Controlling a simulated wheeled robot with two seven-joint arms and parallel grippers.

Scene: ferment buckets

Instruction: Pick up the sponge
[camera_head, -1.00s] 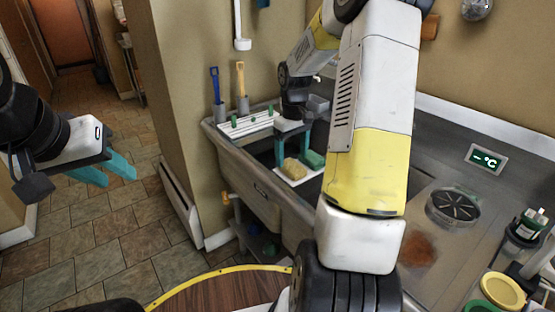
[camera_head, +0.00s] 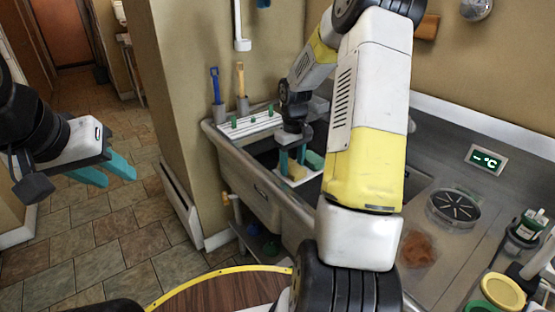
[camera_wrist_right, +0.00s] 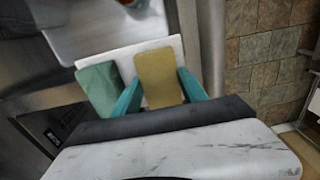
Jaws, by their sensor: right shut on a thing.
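The yellow sponge (camera_head: 297,173) lies on a white tray (camera_head: 305,181) at the sink, partly hidden by my right gripper. My right gripper (camera_head: 291,161) points down, its teal fingers on either side of the sponge, shut on it. In the right wrist view the yellow sponge (camera_wrist_right: 158,77) sits between the two teal fingers, over the white tray (camera_wrist_right: 121,57). A green block (camera_wrist_right: 100,87) lies beside it on the tray, outside the fingers. My left gripper (camera_head: 113,173) is open and empty over the floor at the left.
A white rack (camera_head: 245,124) with green pegs lies on the sink edge. A blue brush (camera_head: 216,88) and a yellow-handled brush (camera_head: 240,78) stand behind it. Tiled floor at left is clear.

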